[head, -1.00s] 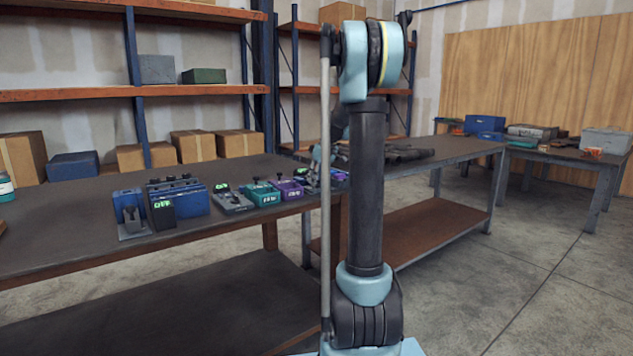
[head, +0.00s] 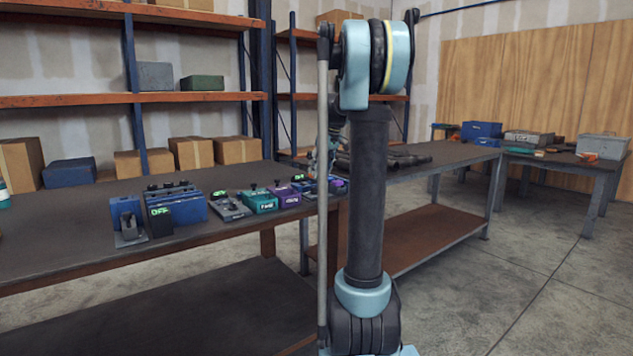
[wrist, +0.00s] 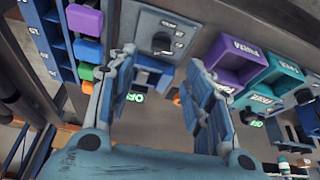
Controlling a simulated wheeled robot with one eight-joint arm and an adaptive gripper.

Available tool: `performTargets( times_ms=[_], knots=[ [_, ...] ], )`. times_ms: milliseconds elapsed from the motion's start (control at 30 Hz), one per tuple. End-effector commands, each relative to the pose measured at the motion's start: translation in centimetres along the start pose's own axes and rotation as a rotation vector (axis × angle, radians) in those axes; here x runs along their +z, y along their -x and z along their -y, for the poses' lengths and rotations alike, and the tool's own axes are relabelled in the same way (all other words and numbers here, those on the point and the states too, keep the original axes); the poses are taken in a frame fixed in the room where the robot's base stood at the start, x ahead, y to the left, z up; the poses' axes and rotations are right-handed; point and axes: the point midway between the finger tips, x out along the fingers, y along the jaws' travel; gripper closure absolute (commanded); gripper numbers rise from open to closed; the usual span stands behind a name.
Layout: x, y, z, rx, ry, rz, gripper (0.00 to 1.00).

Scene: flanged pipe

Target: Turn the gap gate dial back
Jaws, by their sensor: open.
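A grey box with a black dial (wrist: 162,42) sits just ahead of my fingertips in the wrist view. It is the likeliest gap gate, but I cannot read its name. The dial has small pale marks beside it. My gripper (wrist: 162,58) is open, with a blue finger on each side and nothing held. The dial lies between and slightly beyond the fingertips; I cannot tell whether they touch the box. In the head view the gripper end is mostly hidden behind my upright arm, by the far end of the pedal row.
Purple boxes (wrist: 238,62) and teal boxes (wrist: 283,75) stand close on the right in the wrist view. A blue unit with coloured blocks (wrist: 88,50) is close on the left. In the head view, the dark table (head: 60,225) has bare room at left.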

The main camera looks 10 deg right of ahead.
Motion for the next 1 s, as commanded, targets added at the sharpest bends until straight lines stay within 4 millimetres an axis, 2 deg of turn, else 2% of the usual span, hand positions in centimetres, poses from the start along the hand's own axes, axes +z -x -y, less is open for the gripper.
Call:
performTargets(
  times_ms=[100,300,733,867,1000],
  knots=[
    [0.1,1.8,0.0,0.000,-0.002,0.000,0.53],
    [0.0,3.4,0.0,0.000,-0.001,0.000,0.53],
    [0.2,3.7,0.2,0.001,-0.003,0.002,0.53],
    [1.7,3.9,1.6,0.003,-0.020,0.011,0.53],
    [4.9,4.1,4.7,0.009,-0.060,0.030,0.53]
  ],
)
